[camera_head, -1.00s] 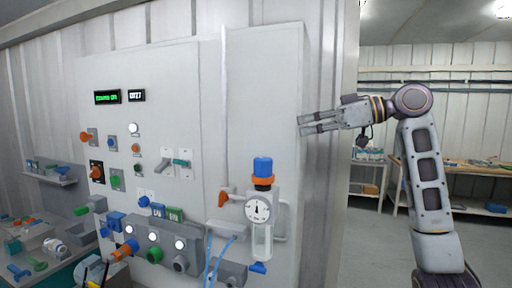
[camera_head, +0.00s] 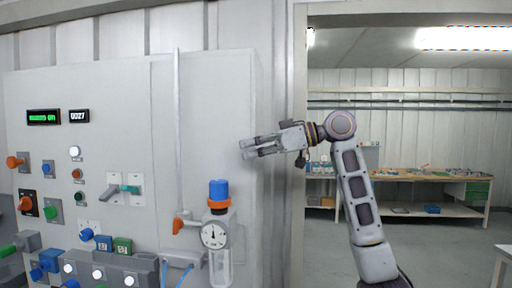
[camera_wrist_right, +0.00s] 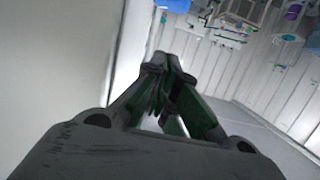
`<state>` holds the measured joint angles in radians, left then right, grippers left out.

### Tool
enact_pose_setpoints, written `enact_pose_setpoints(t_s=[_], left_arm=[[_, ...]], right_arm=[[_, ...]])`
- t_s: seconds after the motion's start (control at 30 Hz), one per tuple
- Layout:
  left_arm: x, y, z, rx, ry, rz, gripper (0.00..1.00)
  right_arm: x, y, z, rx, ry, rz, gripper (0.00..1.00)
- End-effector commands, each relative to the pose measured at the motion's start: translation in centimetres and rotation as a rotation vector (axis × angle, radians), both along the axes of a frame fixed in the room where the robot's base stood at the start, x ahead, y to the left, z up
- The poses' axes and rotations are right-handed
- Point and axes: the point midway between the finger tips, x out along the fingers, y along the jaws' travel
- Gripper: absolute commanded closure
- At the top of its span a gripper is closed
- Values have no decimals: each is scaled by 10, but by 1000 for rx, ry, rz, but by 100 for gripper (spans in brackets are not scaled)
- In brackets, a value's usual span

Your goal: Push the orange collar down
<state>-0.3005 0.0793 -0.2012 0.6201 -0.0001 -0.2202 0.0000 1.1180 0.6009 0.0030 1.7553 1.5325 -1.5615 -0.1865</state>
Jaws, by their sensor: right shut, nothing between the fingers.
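The orange collar (camera_head: 219,204) is a ring just under the blue knob (camera_head: 219,189) of the regulator on the panel, in the head view. A round gauge (camera_head: 214,235) and a clear bowl (camera_head: 221,268) sit below it. My right gripper (camera_head: 246,149) is up and to the right of the collar, apart from it, with its fingers pointing left in front of the panel's right side. In the right wrist view its fingers (camera_wrist_right: 160,85) are together and empty. The collar is not clearly visible in that view. My left gripper is not in view.
An orange-handled valve (camera_head: 180,225) is left of the regulator, on a vertical pipe (camera_head: 178,120). Switches, buttons and displays (camera_head: 44,117) cover the panel's left. A workbench (camera_head: 410,175) stands far right; the floor between is open.

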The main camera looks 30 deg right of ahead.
Motion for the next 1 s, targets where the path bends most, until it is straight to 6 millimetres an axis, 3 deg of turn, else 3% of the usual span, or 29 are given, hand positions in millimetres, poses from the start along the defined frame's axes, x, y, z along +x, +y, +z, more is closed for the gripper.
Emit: enact_pose_setpoints(t_s=[0.53, 1.0], left_arm=[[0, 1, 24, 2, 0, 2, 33], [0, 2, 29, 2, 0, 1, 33]], right_arm=[[39, 59, -15, 1, 1, 2, 100], [39, 58, -47, 0, 2, 1, 100]])
